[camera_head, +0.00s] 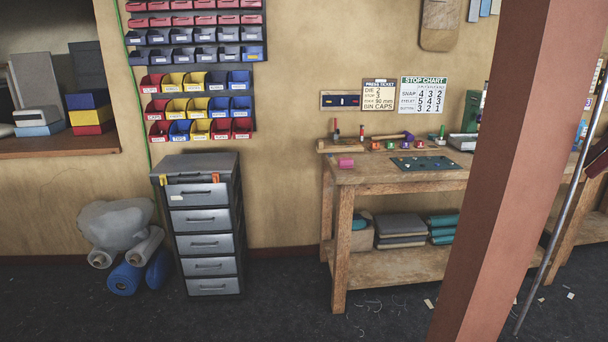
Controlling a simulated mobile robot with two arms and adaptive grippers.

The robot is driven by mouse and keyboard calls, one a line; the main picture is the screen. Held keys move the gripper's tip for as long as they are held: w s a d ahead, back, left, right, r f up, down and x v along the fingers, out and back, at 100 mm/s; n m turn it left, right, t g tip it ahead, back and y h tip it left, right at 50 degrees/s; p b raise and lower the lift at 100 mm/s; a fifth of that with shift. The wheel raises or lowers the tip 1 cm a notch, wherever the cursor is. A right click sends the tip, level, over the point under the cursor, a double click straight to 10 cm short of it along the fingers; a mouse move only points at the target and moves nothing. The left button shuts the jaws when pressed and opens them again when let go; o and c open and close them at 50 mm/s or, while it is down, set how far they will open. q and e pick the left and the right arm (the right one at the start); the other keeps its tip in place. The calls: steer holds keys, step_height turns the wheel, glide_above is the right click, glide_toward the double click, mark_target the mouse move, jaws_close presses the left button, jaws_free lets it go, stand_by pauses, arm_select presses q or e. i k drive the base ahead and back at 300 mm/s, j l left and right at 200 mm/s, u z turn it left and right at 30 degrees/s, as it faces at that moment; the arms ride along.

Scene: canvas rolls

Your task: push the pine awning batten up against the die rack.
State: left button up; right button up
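A long, low wooden strip (350,149) lies along the back of the wooden workbench (350,177), with several coloured knobs along it. It may be the die rack, but I cannot tell for sure. I cannot pick out the pine awning batten with certainty; no separate pale batten shows clearly on the bench. The right part of the bench is hidden behind a reddish-brown post (510,170). Neither of my grippers is in view.
A thin grey pole (560,225) slants right of the post. Floor before the bench is mostly clear.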

mark_target(320, 148)
steer(key=i+z, duration=0.1)
steer(key=i, duration=0.4)
steer(key=i+j+z, duration=0.1)
steer(key=i, duration=0.4)
steer(key=i+j+z, duration=0.1)
steer(key=i, duration=0.4)
steer(key=i+j+z, duration=0.1)
steer(key=i+j, duration=0.15)
steer(key=i, duration=0.25)
